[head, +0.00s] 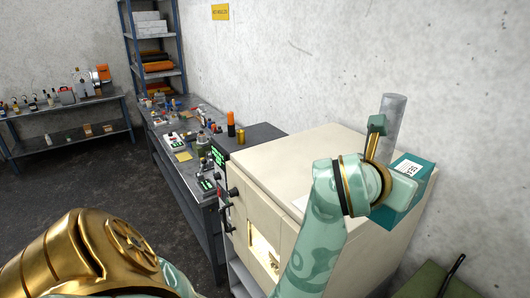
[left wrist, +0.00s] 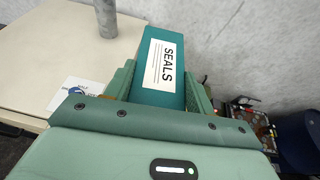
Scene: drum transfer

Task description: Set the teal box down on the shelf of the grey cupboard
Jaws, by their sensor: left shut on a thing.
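The teal box (head: 425,178) has a white label reading SEALS. It shows between the fingers in the left wrist view (left wrist: 158,97). My left gripper (head: 390,158) is shut on it, with a finger on each side. In the head view the box is at the right, over or beside the wall-side edge of a cream cabinet. I cannot tell whether it touches the cabinet. No grey cupboard can be made out clearly in either view. My right gripper is not in view.
The cream cabinet (head: 290,155) has a lit opening in its front. A grey upright pipe (head: 392,118) stands close to the box, near the wall. A cluttered bench (head: 180,135) and a blue-framed shelf rack (head: 152,48) stand farther back. A green surface (head: 425,282) is at lower right.

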